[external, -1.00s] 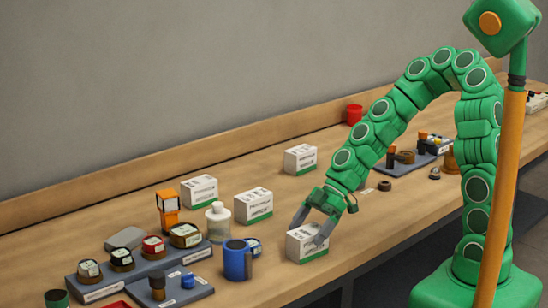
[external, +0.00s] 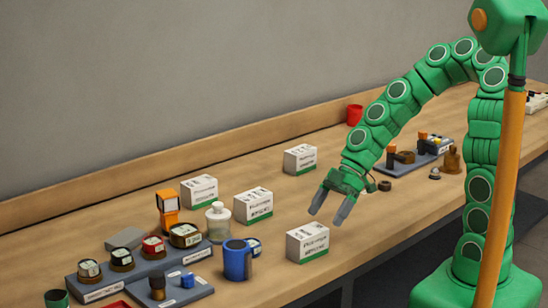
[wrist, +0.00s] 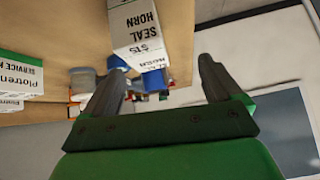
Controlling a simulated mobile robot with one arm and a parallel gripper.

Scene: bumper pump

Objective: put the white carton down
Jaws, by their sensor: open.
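The white carton (external: 307,243) with a green lower band stands upright on the wooden bench near its front edge. My gripper (external: 327,217) is open and empty, above and slightly right of the carton, with its fingers clear of it. In the wrist view, a white carton with "SEAL HORN" lettering (wrist: 138,32) is on the bench beyond my open fingers (wrist: 162,66). Nothing is between the fingers.
Three similar cartons stand farther back (external: 199,191), (external: 253,205), (external: 300,158). A blue mug (external: 237,260) and a clear white-capped jar (external: 218,222) stand to the left. A grey tray with parts (external: 412,157) lies right. Bench space right of the carton is clear.

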